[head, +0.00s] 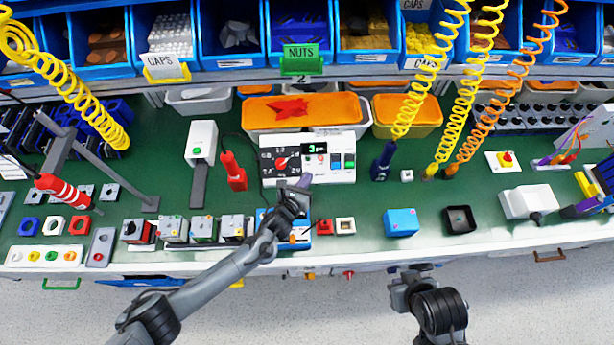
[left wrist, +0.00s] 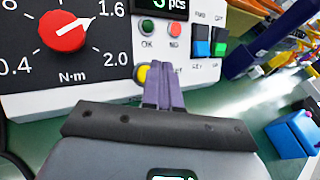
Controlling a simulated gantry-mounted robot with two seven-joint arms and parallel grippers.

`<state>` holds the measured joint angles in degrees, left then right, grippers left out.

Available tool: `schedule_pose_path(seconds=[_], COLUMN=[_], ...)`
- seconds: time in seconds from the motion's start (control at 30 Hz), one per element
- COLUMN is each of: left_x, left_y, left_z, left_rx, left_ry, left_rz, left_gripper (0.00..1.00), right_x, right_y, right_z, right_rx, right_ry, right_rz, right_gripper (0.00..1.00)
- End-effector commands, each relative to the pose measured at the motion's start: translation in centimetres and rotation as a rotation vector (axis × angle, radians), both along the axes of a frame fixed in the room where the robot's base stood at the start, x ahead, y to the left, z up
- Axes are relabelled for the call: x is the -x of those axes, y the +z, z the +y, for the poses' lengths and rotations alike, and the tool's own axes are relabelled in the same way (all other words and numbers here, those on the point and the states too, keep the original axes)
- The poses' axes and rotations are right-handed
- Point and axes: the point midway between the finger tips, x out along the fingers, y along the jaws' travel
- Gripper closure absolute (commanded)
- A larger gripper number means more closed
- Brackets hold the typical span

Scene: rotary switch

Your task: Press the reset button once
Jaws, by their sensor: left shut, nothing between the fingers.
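The white control panel (head: 338,173) stands at the back middle of the green bench. In the left wrist view, a yellow button (left wrist: 141,74) sits low on the panel, beside a partly covered label ending in "SET". My left gripper (left wrist: 163,72) is shut and empty, its purple fingers just right of the yellow button and overlapping its edge in the picture. I cannot tell whether they touch it. In the head view my left gripper (head: 304,180) is at the panel's lower front, and the yellow button is hidden. My right arm shows at the bottom, without visible gripper fingers.
The panel also carries a red rotary knob (left wrist: 64,32), a green button (left wrist: 147,27), a red button (left wrist: 174,30), and blue and green rocker switches. A red screwdriver (head: 233,172) stands left of it. A blue box (head: 401,222) lies to the right.

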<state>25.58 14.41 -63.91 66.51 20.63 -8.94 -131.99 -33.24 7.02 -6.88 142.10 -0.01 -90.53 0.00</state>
Motion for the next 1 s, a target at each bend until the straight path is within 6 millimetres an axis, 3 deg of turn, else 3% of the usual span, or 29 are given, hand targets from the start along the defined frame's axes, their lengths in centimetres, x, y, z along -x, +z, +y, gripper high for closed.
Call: schedule_pose_path(seconds=[1.0], left_x=[-0.52], left_y=[-0.66], left_z=[0.02], left_rx=[0.000], left_ry=[0.000], left_rz=[0.001], left_gripper=[1.00], right_x=[-0.02], right_y=[-0.77], right_z=[0.11], right_rx=[-0.004], right_ry=[-0.003], right_rz=[0.000], right_gripper=[1.00])
